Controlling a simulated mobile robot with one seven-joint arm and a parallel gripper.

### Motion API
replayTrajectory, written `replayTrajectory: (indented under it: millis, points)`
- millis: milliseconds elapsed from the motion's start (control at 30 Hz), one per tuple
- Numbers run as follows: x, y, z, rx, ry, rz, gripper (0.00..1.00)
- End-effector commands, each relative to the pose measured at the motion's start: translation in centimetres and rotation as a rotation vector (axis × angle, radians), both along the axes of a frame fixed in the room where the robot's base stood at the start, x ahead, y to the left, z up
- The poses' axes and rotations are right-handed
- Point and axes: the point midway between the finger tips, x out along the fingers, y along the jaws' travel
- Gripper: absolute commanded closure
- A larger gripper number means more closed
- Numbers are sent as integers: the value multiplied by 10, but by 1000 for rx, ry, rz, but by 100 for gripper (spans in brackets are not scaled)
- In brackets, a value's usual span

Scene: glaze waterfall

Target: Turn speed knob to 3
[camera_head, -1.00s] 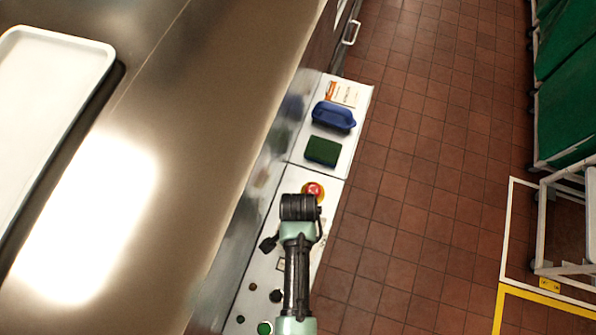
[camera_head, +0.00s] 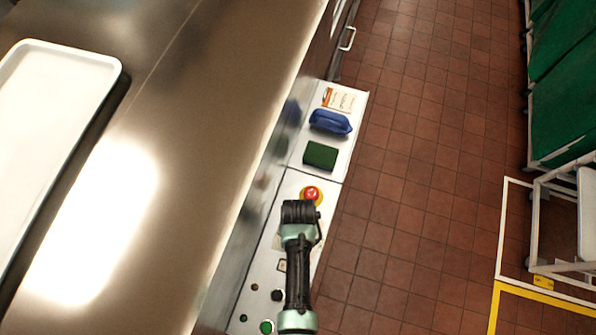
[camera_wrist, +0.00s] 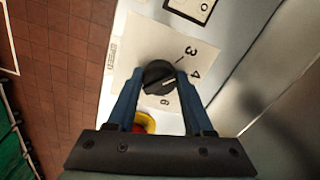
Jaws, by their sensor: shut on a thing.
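The black speed knob (camera_wrist: 158,75) sits on a pale dial plate (camera_wrist: 122,60) in the wrist view. The numbers 3, 4 and 6 show around it, with a "SPEED" label at the plate's left edge. My gripper (camera_wrist: 160,80) is shut on the knob, with one blue finger on each side. In the head view my arm hides the knob and the fingertips.
A red emergency button (camera_head: 311,194) with a yellow base is close to my wrist. A green pad (camera_head: 320,155) and a blue object (camera_head: 330,121) lie farther along the panel.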

Motion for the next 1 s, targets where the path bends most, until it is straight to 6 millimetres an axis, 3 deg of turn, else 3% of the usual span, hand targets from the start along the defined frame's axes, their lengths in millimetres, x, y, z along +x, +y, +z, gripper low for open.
replayTrajectory:
  millis: [400,933,967,1000]
  points:
    - [1,-1,1,0,-2,173,100]
    - [1,-1,1,0,-3,196,100]
    - [1,0,1,0,-3,196,43]
    - [1,0,1,0,-3,196,36]
